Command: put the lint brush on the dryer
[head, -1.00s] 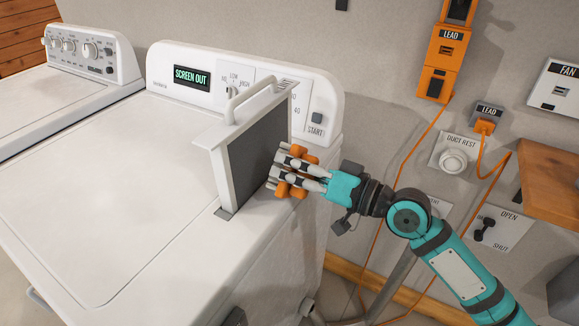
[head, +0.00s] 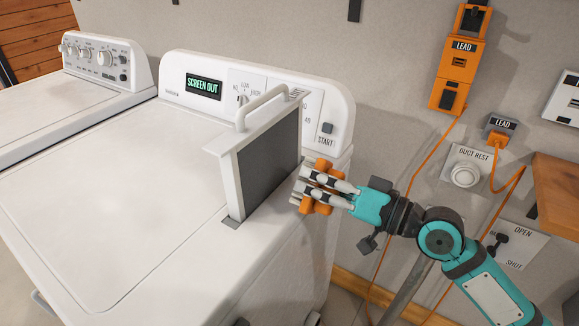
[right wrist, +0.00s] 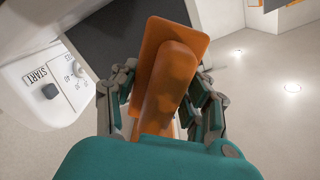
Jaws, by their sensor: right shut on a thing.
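My right gripper (head: 322,187) is shut on an orange object, which I take to be the lint brush (head: 324,172). The brush also fills the middle of the right wrist view (right wrist: 170,75), between the two fingers. In the head view it is beside the lint screen, at the dryer's right edge. I cannot tell whether it touches anything. The white dryer (head: 110,190) has a broad, bare top. The lint screen (head: 268,160), with a dark mesh, a white frame and a handle, stands upright out of its slot at the dryer's right. My left gripper is not in view.
A green display (head: 203,86) on the dryer's panel reads SCREEN OUT. A second white machine (head: 40,100) stands at left. A wooden shelf (head: 556,190) is at right.

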